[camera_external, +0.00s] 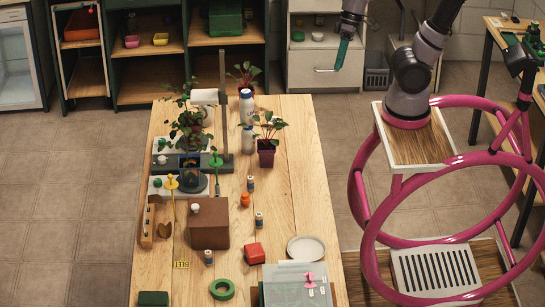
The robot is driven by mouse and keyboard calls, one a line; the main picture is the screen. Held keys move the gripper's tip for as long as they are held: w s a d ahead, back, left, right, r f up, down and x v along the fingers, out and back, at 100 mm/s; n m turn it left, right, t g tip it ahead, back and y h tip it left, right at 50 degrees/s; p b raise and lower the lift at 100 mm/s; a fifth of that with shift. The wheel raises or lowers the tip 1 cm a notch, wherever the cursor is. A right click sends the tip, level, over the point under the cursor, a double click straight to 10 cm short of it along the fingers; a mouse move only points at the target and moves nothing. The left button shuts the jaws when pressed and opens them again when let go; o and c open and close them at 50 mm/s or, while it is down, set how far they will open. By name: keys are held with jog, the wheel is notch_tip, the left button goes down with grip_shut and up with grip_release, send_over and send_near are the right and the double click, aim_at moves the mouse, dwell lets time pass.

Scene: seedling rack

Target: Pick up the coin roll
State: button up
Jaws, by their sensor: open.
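I cannot tell for sure which thing is the coin roll. Small upright cylinders with dark and pale bands stand on the wooden table: one near the middle (250,184), one a little nearer (259,220), and one at the front left (208,257). My gripper (341,54) hangs at the upper right with its teal fingers pointing down, beyond the table's far right corner and well away from these cylinders. It is open and nothing shows between its fingers, which overlap in this view.
A brown box (208,226), an orange bottle (245,200), a red block (254,253), a white plate (306,248) and a green tape ring (222,289) surround the cylinders. A potted plant (266,155) and a white bottle (246,108) stand farther back.

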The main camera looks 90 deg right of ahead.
jog(key=w+a+f+m+g+y, duration=0.2)
jog(key=w+a+f+g+y, duration=0.1)
jog(key=a+f+g+y, duration=0.5)
jog(key=w+a+f+m+t+y, duration=0.45)
jog(key=w+m+y, duration=0.2)
jog(key=w, duration=0.25)
jog(key=w+d+f+m+t, duration=0.4)
jog(key=w+f+m+t, duration=0.3)
jog(key=f+m+t, duration=0.4)
jog(key=m+t+h, duration=0.7)
jog(key=m+h, duration=0.2)
jog(key=h, duration=0.3)
send_near(250, 177)
jog(key=shift+s+a+r+n, duration=0.25)
jog(key=shift+s+r, duration=0.05)
jog(key=shift+w+f+g+h, duration=0.1)
jog(key=shift+f+g+h, duration=0.15)
jog(key=shift+h, duration=0.1)
jog(key=x, duration=1)
jog(key=shift+w+d+r, duration=0.1)
jog(key=shift+w, duration=0.1)
grip_shut()
